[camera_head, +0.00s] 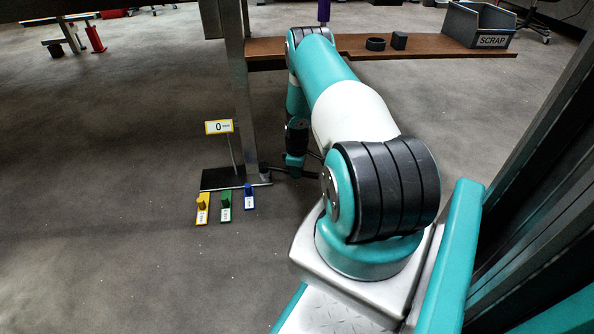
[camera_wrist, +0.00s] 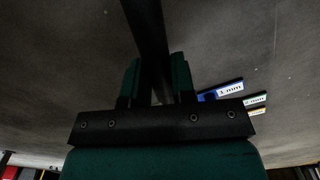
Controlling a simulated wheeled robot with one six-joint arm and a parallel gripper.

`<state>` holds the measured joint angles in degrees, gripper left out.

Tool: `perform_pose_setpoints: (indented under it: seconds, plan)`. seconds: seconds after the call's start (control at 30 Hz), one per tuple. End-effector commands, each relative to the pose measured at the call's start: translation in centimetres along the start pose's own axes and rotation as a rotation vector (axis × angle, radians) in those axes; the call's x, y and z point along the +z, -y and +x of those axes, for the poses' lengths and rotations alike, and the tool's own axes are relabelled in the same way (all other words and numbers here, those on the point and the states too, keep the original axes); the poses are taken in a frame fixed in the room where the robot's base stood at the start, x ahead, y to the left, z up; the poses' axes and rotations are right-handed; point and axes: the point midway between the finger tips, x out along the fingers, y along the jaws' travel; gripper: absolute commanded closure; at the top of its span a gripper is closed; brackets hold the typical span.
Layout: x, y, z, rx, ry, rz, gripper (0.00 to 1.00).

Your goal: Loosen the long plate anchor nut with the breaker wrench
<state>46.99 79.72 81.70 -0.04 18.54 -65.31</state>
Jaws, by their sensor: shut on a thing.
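My gripper (camera_head: 295,172) is low beside the conveyor leg's foot. In the wrist view its two green fingers (camera_wrist: 156,85) are shut on a dark bar, which I take for the breaker wrench (camera_wrist: 146,30). In the head view the wrench (camera_head: 277,169) lies about level near the floor, and its left end reaches the right end of the long dark foot plate (camera_head: 222,178). A small dark knob shows at that end. I cannot make out the anchor nut or tell whether the wrench is seated on it.
A sign reading 0 (camera_head: 219,127) stands above the plate. Yellow (camera_head: 202,208), green (camera_head: 225,204) and blue (camera_head: 249,197) labelled pieces lie in front of it. A brown shelf (camera_head: 440,46) holds dark parts and a SCRAP bin (camera_head: 478,24).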

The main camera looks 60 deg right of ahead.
Motion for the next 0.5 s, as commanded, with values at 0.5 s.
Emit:
perform_pose_setpoints:
  seconds: [0.5]
  plan:
    - [0.0,0.0,1.2,0.001,-0.001,0.000,1.00]
